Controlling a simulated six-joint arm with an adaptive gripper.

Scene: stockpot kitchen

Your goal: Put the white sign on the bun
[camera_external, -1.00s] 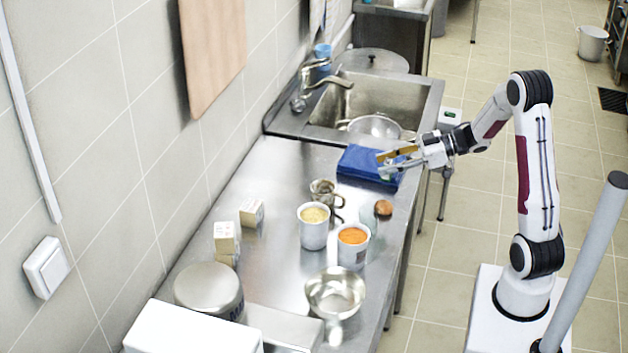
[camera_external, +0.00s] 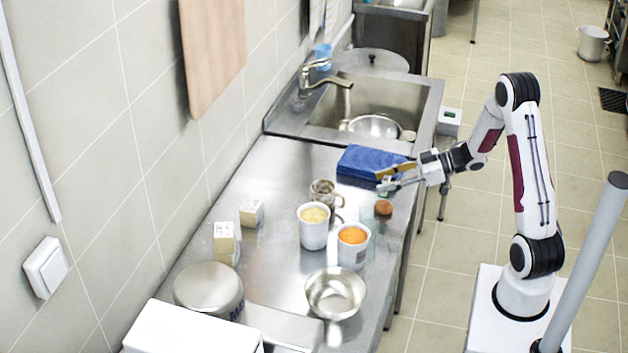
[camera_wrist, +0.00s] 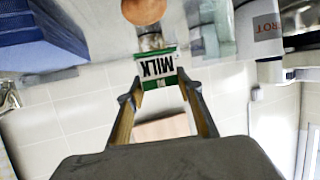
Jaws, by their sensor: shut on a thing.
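The white sign (camera_wrist: 157,67) has a green edge and reads "MILK", upside down in the wrist view. My gripper (camera_wrist: 158,88) is shut on it, with the sign between its fingertips. In the external view my gripper (camera_external: 384,183) is over the counter's right side, and the held sign is small there. The bun (camera_external: 383,208) is round and brown and sits on the counter just in front of the gripper. It also shows at the top of the wrist view (camera_wrist: 144,9), cut by the frame edge. The sign appears apart from the bun.
A metal mug (camera_external: 323,196), a cup of yellow food (camera_external: 313,228) and a cup of orange food (camera_external: 352,250) stand left of the bun. A metal bowl (camera_external: 335,293) is nearer the front. The counter's right edge is close.

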